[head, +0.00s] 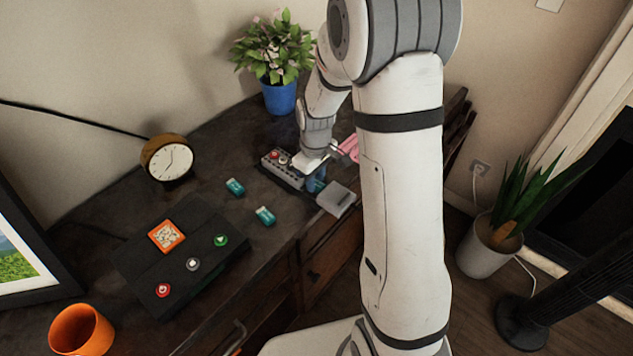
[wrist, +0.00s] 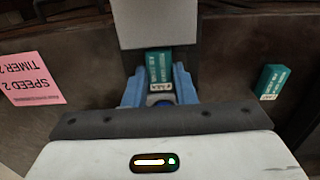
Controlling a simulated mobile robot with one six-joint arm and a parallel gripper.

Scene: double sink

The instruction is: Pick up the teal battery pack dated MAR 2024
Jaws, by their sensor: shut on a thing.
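My gripper (wrist: 158,80) has its blue fingers shut on a teal battery pack (wrist: 160,66) with a small white label too small to read. In the head view my gripper (head: 317,184) is low over the table near its front edge, and its arm partly hides the held pack. I cannot tell whether that pack touches the table. A second teal pack (wrist: 271,80) lies to the right in the wrist view. In the head view, two loose teal packs, one at the back (head: 235,187) and one nearer the front (head: 265,216), lie left of my gripper. Their dates are unreadable.
A grey box (head: 336,198) stands close beside my gripper. A dark button box (head: 282,168) is just left of it, and a pink note (wrist: 32,86) is nearby. A clock (head: 167,158), a blue-potted plant (head: 280,94) and a black panel (head: 205,255) are farther away.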

